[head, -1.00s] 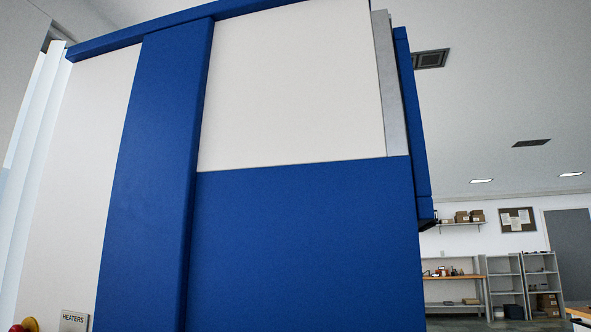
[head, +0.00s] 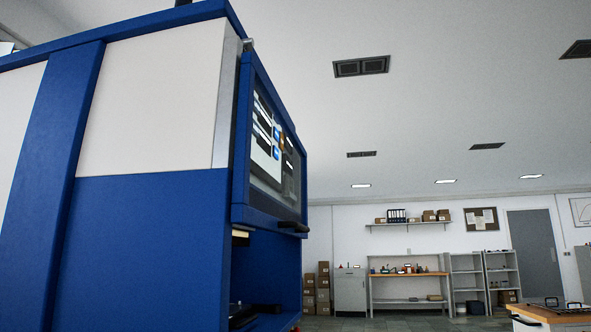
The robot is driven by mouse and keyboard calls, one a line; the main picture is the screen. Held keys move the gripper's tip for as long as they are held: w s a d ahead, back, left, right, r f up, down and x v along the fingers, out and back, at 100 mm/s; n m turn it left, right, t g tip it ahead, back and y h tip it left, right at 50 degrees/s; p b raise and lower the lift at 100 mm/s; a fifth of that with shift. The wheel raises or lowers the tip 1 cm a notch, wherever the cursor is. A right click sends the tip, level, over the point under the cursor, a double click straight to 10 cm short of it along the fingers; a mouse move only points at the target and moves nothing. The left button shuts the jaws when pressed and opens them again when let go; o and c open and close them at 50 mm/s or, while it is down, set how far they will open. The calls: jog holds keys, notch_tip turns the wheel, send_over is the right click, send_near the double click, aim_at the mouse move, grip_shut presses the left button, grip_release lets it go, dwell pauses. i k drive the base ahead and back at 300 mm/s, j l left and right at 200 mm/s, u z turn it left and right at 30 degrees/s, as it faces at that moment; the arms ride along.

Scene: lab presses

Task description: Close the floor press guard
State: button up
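The floor press (head: 150,215) is a large blue and white cabinet that fills the left half of the head view. Its guard (head: 272,150) is a blue-framed window panel on the press's right-hand face, seen at a steep angle. The guard is raised, and a dark handle (head: 293,227) sticks out at its lower edge. Below the guard the press opening (head: 265,275) shows, with dark parts inside low down. My gripper is not in view.
The floor to the right of the press looks free. A wood-topped table (head: 555,314) stands at the lower right. Stacked boxes (head: 316,288), a workbench (head: 408,275) and grey shelves (head: 485,280) stand along the far wall, beside a grey door (head: 533,255).

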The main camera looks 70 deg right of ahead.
aim_at(251, 75)
jog(key=z, duration=0.45)
jog(key=k+l+z, duration=0.1)
jog(key=z, duration=0.35)
jog(key=k+z, duration=0.1)
jog(key=z, duration=0.3)
jog(key=i+l+z, duration=0.5)
jog(key=i, duration=0.2)
